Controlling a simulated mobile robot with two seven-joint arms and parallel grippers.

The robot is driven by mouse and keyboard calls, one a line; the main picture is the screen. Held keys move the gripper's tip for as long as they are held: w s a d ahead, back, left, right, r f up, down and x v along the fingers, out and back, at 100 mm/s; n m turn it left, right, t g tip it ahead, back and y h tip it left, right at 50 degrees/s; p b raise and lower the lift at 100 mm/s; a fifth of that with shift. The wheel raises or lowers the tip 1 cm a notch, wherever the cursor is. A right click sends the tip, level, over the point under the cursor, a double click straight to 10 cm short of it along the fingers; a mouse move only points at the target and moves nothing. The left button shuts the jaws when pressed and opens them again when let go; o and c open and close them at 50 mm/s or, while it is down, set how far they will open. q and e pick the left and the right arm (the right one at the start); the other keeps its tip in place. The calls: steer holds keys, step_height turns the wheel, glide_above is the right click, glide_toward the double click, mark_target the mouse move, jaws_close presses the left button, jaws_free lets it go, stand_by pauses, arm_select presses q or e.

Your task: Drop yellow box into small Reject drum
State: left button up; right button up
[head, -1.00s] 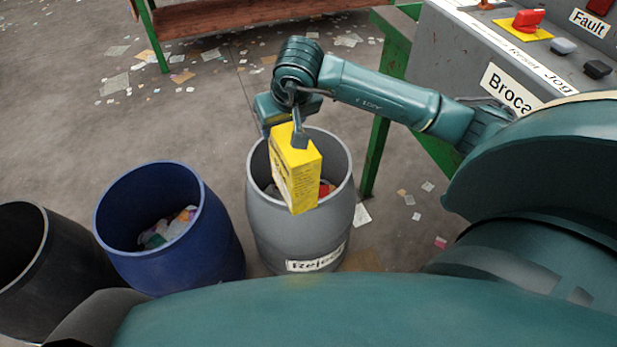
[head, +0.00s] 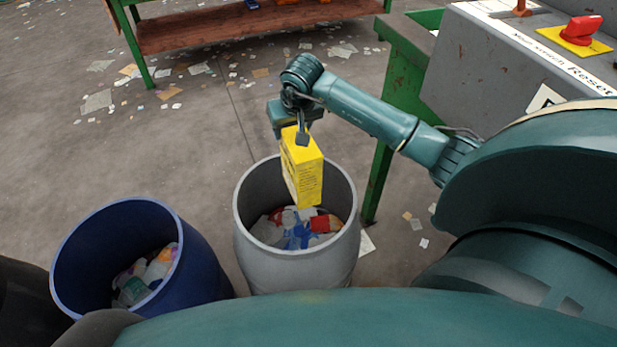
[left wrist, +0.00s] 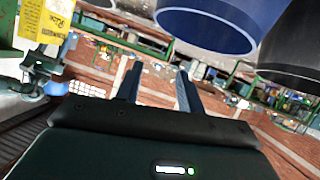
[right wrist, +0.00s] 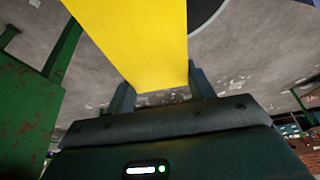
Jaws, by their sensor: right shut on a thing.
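The yellow box (head: 302,172) hangs upright in my right gripper (head: 302,137), which is shut on its top end. In the head view it overlaps the back part of the open grey drum (head: 300,272); its height above the rim is hard to judge. Loose waste lies inside this drum, and its label is out of sight now. In the right wrist view the box (right wrist: 135,40) fills the space between the fingers (right wrist: 160,90). It also shows at the upper left of the left wrist view (left wrist: 42,18). My left gripper (left wrist: 158,85) is open and empty, outside the head view.
A blue drum (head: 200,262) with waste inside stands left of the grey one. A dark drum (head: 28,305) is at the left edge. A green-legged bench (head: 250,28) is behind, and a grey control box (head: 490,75) is at the right. Paper scraps litter the floor.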

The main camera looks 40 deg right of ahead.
step_height(320, 180, down, 3)
steer(key=shift+f+b, duration=0.1)
steer(key=shift+b, duration=0.6)
steer(key=shift+f, duration=0.1)
arm_select(q)
steer(key=shift+s+a+r+t, duration=0.35)
steer(key=shift+s+a+t, duration=0.05)
steer(key=shift+a, duration=0.2)
arm_select(e)
steer(key=o, duration=1.3)
steer(key=shift+s+r, duration=0.1)
steer(key=shift+r, duration=0.45)
steer(key=p+v, duration=0.1)
steer(key=v, duration=1.1)
steer(key=shift+s, duration=0.2)
arm_select(q)
steer(key=shift+w+d+f+g, duration=0.15)
steer(key=shift+d+f+g, duration=0.05)
steer(key=shift+d+g, duration=0.1)
